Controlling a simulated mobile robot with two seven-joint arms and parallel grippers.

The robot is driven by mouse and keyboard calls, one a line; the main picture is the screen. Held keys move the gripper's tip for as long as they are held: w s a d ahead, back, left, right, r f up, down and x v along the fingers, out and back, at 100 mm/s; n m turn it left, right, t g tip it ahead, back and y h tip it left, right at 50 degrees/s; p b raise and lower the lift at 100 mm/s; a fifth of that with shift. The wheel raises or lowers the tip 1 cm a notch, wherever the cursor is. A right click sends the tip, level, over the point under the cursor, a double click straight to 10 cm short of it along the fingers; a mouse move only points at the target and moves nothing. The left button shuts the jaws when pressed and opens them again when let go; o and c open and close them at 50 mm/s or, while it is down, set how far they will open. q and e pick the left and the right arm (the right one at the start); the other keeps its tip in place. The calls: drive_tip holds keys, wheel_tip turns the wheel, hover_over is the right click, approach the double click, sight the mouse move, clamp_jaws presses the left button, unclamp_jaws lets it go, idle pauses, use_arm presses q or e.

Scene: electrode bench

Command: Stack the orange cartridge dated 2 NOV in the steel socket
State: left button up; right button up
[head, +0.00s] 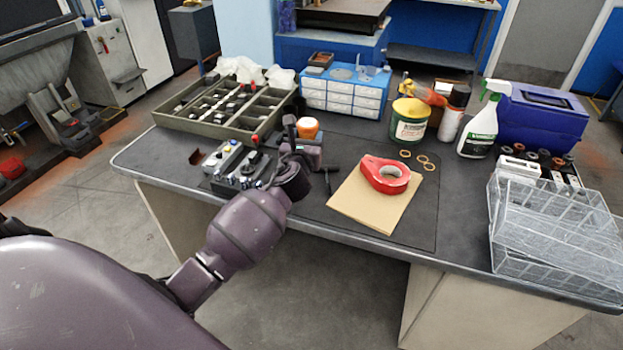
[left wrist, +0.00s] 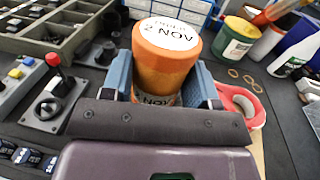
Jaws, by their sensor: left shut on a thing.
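An orange cartridge (head: 307,127) stands upright between the fingers of my left gripper (head: 302,150). In the left wrist view the same cartridge (left wrist: 168,65) shows a white top label reading "2 NOV" upside down. The two blue-grey fingers of my left gripper (left wrist: 165,82) press on its sides. A second label with "NOV" shows low on the cartridge's side, partly hidden by the gripper body. I cannot make out the steel socket; the gripper and cartridge hide what lies beneath them, so I cannot tell whether the cartridge touches anything below. My right gripper is not in view.
Control boxes with a joystick (head: 254,158) stand left of the gripper. Behind are a divided tray (head: 187,127) and a drawer unit (head: 342,98). Red tape (head: 385,187) lies on brown paper (head: 352,214) to the right. Clear trays (head: 550,270) and a spray bottle (head: 480,135) stand farther right.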

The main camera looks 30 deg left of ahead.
use_arm(q)
wheel_tip(320, 180, down, 8)
drive_tip(key=b, duration=0.3)
drive_tip(key=shift+f, duration=0.15)
drive_tip(key=shift+f+b, duration=0.35)
drive_tip(key=shift+f, duration=0.15)
wheel_tip(320, 180, down, 3)
drive_tip(key=shift+r+b, duration=0.1)
drive_tip(key=shift+b, duration=0.6)
drive_tip(key=shift+f, duration=0.4)
drive_tip(key=shift+r, duration=0.2)
drive_tip(key=shift+f+b, duration=0.2)
drive_tip(key=shift+b, duration=0.1)
drive_tip(key=o, duration=1)
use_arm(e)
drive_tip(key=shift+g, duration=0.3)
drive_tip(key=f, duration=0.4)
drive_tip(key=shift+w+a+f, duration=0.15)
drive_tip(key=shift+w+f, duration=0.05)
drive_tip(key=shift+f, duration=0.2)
